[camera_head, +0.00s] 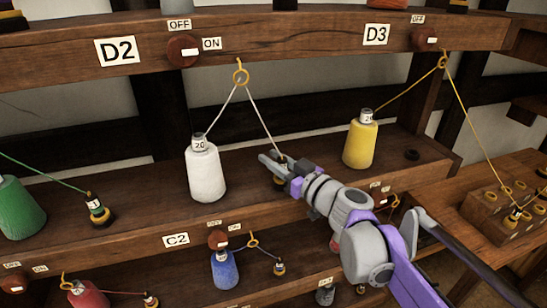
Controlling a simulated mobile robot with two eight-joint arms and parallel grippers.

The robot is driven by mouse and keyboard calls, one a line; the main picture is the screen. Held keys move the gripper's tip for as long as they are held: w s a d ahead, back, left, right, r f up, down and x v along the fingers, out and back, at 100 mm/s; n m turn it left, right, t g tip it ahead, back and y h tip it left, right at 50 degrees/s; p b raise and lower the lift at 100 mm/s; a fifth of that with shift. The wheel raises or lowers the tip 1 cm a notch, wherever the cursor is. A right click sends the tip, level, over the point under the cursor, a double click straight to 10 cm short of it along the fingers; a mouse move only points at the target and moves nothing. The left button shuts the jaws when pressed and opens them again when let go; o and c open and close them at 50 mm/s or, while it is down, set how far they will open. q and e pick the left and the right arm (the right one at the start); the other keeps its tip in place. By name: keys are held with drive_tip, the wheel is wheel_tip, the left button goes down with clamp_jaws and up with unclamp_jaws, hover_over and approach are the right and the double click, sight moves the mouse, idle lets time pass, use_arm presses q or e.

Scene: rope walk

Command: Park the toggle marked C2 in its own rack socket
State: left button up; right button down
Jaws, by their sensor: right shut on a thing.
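My right gripper (272,166) reaches in from the lower right. It is shut on a small dark toggle (280,180) with a yellowish foot at the end of a white thread, just above the middle shelf. That thread runs up through a yellow ring (241,76) and down to a white cone (205,170). The toggle's mark is hidden or too small to read. The C2 plate (176,239) is on the middle shelf's front edge, above a blue cone (224,269) with its own toggle (279,267). The wooden socket rack (482,212) is at right. My left gripper is not in view.
A yellow cone (360,143) stands right of my gripper, its thread running through a ring to the rack. Several rack sockets hold yellow-topped pieces. A green cone (18,208) and its toggle (97,210) stand at left. A dark beam with D2 and D3 plates crosses above.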

sight(286, 167)
drive_tip(key=shift+f, duration=0.2)
drive_tip(key=c, duration=0.9)
unclamp_jaws()
drive_tip(key=shift+c, duration=0.2)
drive_tip(key=shift+p+v, duration=1.05)
drive_tip(key=shift+v, duration=2.65)
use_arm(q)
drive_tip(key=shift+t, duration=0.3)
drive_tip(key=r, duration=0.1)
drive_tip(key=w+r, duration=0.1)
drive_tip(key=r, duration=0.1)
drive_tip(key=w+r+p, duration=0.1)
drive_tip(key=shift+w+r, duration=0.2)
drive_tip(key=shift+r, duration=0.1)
use_arm(e)
drive_tip(key=v, duration=0.3)
drive_tip(key=shift+s+d, duration=0.15)
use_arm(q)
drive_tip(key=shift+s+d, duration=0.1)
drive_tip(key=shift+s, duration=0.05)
use_arm(e)
drive_tip(key=shift+s, duration=0.1)
